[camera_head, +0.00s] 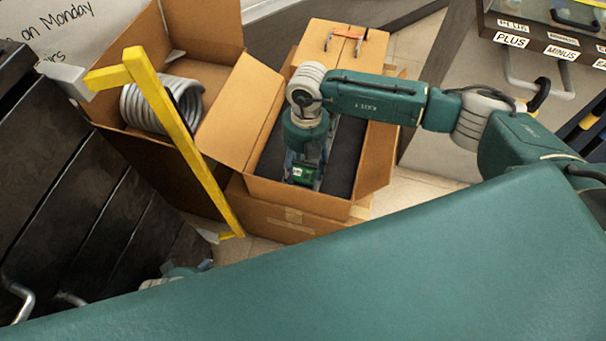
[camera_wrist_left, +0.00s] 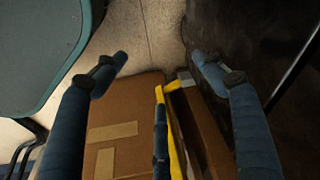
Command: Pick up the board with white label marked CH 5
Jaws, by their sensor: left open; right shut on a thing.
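A small green board (camera_head: 302,174) with a pale label is at the front of an open cardboard box (camera_head: 296,197), between dark foam blocks (camera_head: 345,150). The label is too small to read. My right gripper (camera_head: 305,163) points down into this box and is shut on the board; its fingertips are partly hidden by my wrist. My left gripper (camera_wrist_left: 165,72) is open in the left wrist view, its two fingers wide apart with nothing between them. It is above the floor near a closed cardboard box (camera_wrist_left: 125,135).
A yellow frame (camera_head: 175,130) stands left of the box. Behind it an open box (camera_head: 205,30) holds a grey coiled hose (camera_head: 145,105). Dark drawers (camera_head: 95,220) fill the left. An orange-handled tool (camera_head: 350,35) lies on a box behind.

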